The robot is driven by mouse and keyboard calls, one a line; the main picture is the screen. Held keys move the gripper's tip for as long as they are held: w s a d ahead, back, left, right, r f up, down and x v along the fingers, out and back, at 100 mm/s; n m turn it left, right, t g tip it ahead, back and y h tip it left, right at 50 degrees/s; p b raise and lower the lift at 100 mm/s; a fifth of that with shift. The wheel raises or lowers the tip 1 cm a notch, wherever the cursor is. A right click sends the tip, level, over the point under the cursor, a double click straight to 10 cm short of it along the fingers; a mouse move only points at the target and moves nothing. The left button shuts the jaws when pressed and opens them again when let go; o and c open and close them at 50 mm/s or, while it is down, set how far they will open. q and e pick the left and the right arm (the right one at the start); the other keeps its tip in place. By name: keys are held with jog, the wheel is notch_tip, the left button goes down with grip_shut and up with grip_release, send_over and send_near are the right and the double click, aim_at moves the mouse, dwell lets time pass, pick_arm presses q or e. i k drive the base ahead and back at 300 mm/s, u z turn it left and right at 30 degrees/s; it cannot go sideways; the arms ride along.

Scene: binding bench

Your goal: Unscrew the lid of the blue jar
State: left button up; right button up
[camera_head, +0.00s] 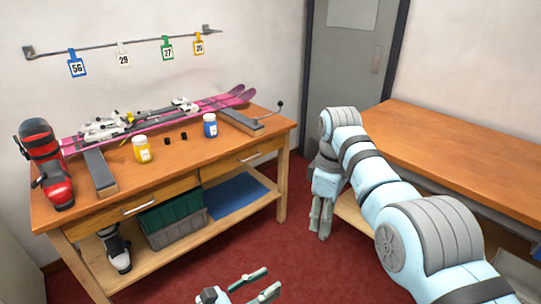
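The blue jar (210,127) stands upright on the wooden bench (195,155), right of the middle, with a pale lid (209,117) on top. My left gripper (258,286) is at the bottom edge of the picture, in front of the bench and well apart from the jar. Its two fingers are spread and nothing is between them. My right gripper (321,220) hangs fingers down to the right of the bench, away from the jar. Its fingers look close together, and I cannot tell whether they touch.
A yellow jar (141,150) and two small black pieces (175,138) stand left of the blue jar. Pink skis (225,101) lie behind on supports. A red ski boot (50,170) stands at the left end. Another wooden table (470,150) is at the right.

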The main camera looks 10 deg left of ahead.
aim_at(211, 128)
jog(key=z, duration=0.25)
jog(key=i, duration=2.65)
jog(key=u, duration=1.25)
jog(key=i, duration=0.75)
jog(key=u, duration=1.25)
jog(key=i, duration=0.3)
jog(key=u, duration=0.2)
